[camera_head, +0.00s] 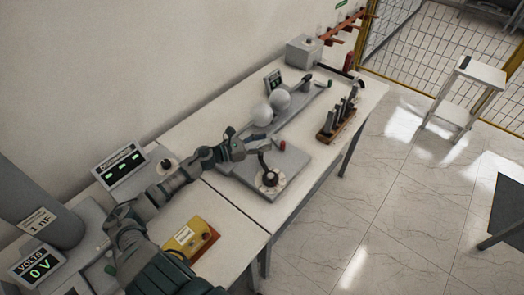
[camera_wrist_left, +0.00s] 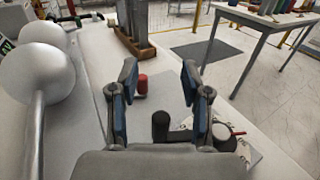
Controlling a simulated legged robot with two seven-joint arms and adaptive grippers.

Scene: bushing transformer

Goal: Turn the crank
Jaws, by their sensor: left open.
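The crank (camera_head: 270,179) sits on a grey base plate on the bench, with a dark hub on a pale round dial. In the left wrist view its hub and dial (camera_wrist_left: 222,132) show at lower right, and an upright dark cylinder (camera_wrist_left: 160,126), which looks like its handle, stands near the middle. My left gripper (camera_head: 248,146) is open and empty just beyond the crank. Its fingers (camera_wrist_left: 160,80) spread above the plate, with the dark cylinder in the gap as seen from the wrist. Contact cannot be made out. My right gripper is not in view.
A small red cylinder (camera_head: 282,146) stands on the plate beside my gripper. Two white spheres (camera_head: 270,106) stand behind it. A wooden rack (camera_head: 336,124) of dark rods is to the right. A yellow box (camera_head: 188,238) lies near my forearm. Open floor lies right of the bench.

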